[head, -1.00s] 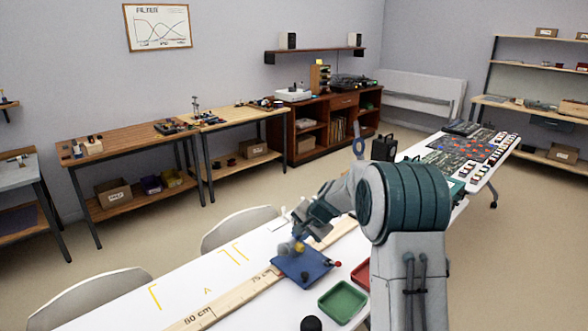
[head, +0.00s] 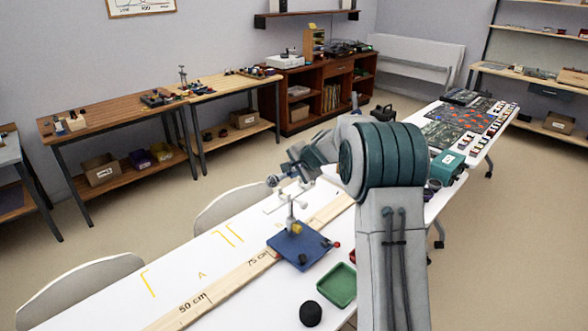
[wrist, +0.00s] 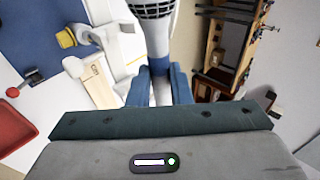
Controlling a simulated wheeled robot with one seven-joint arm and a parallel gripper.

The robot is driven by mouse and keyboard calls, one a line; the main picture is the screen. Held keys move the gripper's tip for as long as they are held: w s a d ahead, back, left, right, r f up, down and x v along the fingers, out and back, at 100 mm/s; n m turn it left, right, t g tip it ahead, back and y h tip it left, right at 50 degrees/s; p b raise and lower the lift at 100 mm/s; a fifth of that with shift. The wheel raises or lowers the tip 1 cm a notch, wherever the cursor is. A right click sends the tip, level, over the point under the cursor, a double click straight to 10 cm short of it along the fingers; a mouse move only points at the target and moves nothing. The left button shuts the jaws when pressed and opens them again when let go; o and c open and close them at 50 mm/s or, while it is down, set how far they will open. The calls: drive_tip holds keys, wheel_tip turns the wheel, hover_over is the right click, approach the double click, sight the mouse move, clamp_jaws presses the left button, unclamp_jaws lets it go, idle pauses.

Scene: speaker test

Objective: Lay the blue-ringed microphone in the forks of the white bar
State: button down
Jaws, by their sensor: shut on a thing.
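The microphone has a dark mesh head and a pale body with a blue ring (wrist: 159,63). It fills the top middle of the wrist view; its head (head: 272,181) shows small in the head view. My gripper (wrist: 160,88) is shut on its body; in the head view, my gripper (head: 286,177) is above the table. The white bar (head: 290,199) with forked ends stands on a post on a blue base (head: 300,250), just below the microphone. In the wrist view, part of the white stand (wrist: 112,38) is left of the microphone, apart from it. The far fork is unclear.
A wooden ruler (head: 222,290) runs along the white table (head: 110,312). A red tray shows in the wrist view (wrist: 14,128). White chairs (head: 232,203) line the far side.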

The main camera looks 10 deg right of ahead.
sight(294, 198)
drive_tip(key=shift+f+b, duration=1.25)
drive_tip(key=shift+f, duration=0.75)
drive_tip(key=shift+f+b, duration=1.25)
drive_tip(key=shift+f+b, duration=0.2)
drive_tip(key=shift+b, duration=0.25)
drive_tip(key=c, duration=1.2)
unclamp_jaws()
drive_tip(key=shift+c, duration=0.2)
drive_tip(key=shift+s, duration=0.1)
drive_tip(key=shift+f, duration=0.15)
drive_tip(key=shift+s, duration=0.1)
